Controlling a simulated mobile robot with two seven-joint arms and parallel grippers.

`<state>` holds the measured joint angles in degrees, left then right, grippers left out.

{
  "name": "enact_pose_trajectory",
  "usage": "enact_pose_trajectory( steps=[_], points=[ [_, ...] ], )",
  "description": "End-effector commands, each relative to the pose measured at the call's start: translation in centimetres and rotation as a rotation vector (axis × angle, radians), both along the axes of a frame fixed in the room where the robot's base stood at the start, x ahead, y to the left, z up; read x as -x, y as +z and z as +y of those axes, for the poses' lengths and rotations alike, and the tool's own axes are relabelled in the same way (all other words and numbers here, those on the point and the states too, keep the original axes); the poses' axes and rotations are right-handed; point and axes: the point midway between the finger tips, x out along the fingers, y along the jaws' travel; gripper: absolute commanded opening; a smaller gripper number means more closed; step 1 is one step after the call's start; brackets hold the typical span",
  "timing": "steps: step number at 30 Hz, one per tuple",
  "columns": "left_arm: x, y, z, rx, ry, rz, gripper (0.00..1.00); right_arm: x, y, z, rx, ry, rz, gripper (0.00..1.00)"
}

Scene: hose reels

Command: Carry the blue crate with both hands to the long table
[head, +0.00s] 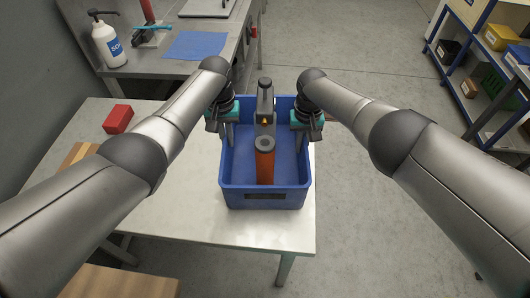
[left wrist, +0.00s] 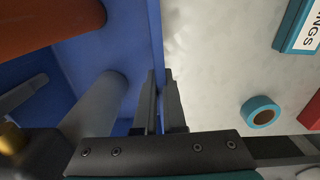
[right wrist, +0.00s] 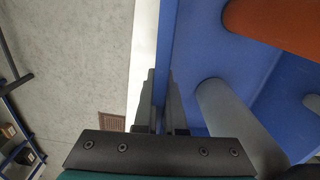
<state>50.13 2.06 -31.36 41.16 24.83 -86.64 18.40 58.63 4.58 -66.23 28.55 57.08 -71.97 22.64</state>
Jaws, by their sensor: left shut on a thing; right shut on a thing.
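The blue crate (head: 235,190) is in the middle of the head view, over the right end of a pale table. I cannot tell whether it rests on the table or is just above it. It holds an orange cylinder (head: 265,165) and a grey tool-like thing (head: 265,100). My left gripper (head: 225,130) is shut on the crate's left wall, which shows between the fingers in the left wrist view (left wrist: 160,110). My right gripper (head: 305,130) is shut on the right wall, seen in the right wrist view (right wrist: 162,110). Which table is the long table is unclear.
The pale table (head: 200,215) carries a red block (head: 117,119). A teal ring (left wrist: 260,111) lies left of the crate. A back bench (head: 160,65) holds a soap bottle (head: 107,45) and a blue mat (head: 198,45). Shelving (head: 480,80) stands right; the floor between (head: 360,80) is clear.

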Motion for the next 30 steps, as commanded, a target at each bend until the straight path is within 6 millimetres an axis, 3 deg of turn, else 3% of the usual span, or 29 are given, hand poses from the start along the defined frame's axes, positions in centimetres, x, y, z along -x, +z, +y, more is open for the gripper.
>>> enact_pose_trajectory(
  steps=[14, 30],
  points=[
    [-0.1, 0.7, -0.1, 0.001, -0.001, -0.003, 0.0, -0.1, 0.7, 0.0, -0.001, 0.0, -0.002, 0.0],
    [-0.1, 4.4, -0.1, 0.001, -0.001, -0.003, 0.0, -0.1, 4.4, 0.0, -0.001, 0.0, -0.003, 0.0]
  ],
)
